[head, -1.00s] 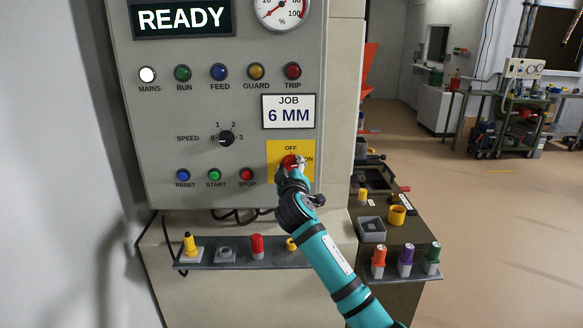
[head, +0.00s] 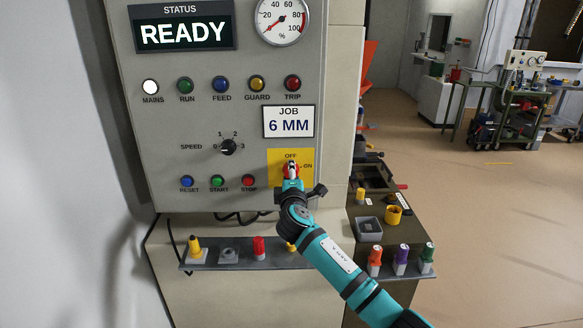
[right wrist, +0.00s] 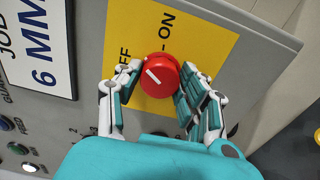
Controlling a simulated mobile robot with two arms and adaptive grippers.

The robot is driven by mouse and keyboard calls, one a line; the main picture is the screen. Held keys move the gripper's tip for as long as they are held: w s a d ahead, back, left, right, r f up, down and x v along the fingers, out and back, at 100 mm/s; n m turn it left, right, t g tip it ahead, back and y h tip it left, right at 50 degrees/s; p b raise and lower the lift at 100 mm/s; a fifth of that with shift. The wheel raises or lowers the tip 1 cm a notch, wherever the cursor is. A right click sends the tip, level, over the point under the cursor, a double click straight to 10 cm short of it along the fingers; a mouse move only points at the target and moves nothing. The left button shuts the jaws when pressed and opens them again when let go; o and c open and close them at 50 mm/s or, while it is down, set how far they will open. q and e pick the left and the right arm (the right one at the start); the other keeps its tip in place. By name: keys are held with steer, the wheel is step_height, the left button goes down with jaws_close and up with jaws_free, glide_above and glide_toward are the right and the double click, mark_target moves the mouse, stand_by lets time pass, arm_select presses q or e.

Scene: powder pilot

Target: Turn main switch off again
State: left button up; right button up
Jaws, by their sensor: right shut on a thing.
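The main switch is a red round knob (head: 290,169) on a yellow plate (head: 276,179) at the panel's lower right. OFF is printed above it and ON to its right. My right gripper (head: 291,172) reaches up from below and is shut on the knob. In the right wrist view the red knob (right wrist: 159,75) sits between the fingers of my right gripper (right wrist: 152,88). Its white mark lies on the side toward the partly covered OFF print. My left gripper is in neither view.
The status display (head: 184,34) reads READY and the MAINS lamp (head: 150,87) is white. The speed knob (head: 228,147) and the STOP button (head: 249,181) are left of the plate. Below is a shelf (head: 212,267) with small coloured parts. Open floor lies to the right.

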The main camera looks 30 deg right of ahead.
steer(key=shift+n+p, duration=2.05)
steer(key=shift+n, duration=1.25)
steer(key=shift+f, duration=0.15)
steer(key=o, duration=1.2)
steer(key=shift+c, duration=0.2)
steer(key=v, duration=1.2)
